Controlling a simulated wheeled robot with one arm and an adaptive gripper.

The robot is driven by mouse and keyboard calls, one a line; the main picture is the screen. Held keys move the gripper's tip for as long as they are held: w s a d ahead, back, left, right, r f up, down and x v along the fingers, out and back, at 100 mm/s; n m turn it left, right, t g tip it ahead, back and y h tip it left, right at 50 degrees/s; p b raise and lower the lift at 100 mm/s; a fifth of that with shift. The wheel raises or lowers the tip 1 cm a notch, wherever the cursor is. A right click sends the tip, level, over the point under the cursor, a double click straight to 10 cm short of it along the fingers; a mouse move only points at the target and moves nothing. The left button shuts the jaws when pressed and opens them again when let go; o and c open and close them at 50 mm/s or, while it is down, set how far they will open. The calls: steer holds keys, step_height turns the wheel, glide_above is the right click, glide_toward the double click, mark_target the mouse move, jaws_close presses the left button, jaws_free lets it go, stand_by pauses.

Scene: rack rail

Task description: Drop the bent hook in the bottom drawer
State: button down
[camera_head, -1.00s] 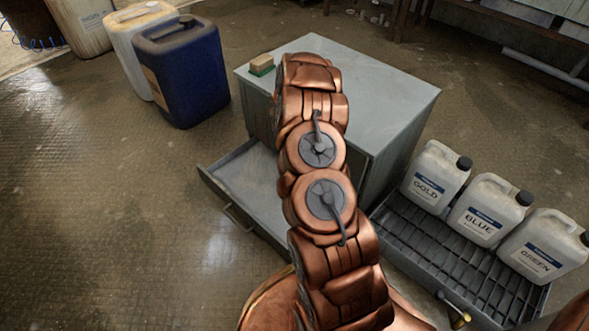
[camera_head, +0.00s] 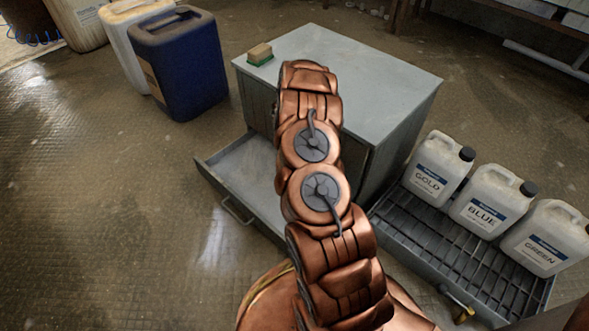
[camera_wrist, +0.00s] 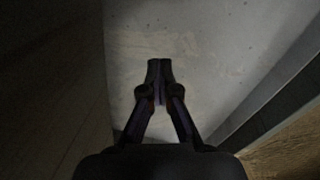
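The bottom drawer (camera_head: 240,180) stands pulled out from the grey cabinet (camera_head: 345,60) and its visible floor is bare. In the wrist view a pale, scuffed surface that looks like the drawer floor (camera_wrist: 215,50) lies beneath my gripper (camera_wrist: 160,66). The gripper's two dark fingers meet at the tips, and I can make out nothing clearly held between them. In the head view my copper arm hides the gripper and part of the drawer. I cannot make out the bent hook in either view.
A small wood-and-green block (camera_head: 260,54) sits on the cabinet top. A blue jerrycan (camera_head: 180,65) and a white one (camera_head: 130,40) stand at the left. White jugs labelled GOLD (camera_head: 437,170), BLUE (camera_head: 490,203) and GREEN (camera_head: 545,238) stand on a grated tray (camera_head: 440,245) at the right.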

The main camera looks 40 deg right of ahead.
steer(key=c, duration=1.9)
jaws_free()
steer(key=o, duration=0.5)
steer(key=shift+r, duration=0.1)
step_height(320, 180, up, 12)
steer(key=a, duration=0.1)
steer(key=shift+s+a, duration=0.15)
steer(key=shift+s, duration=0.15)
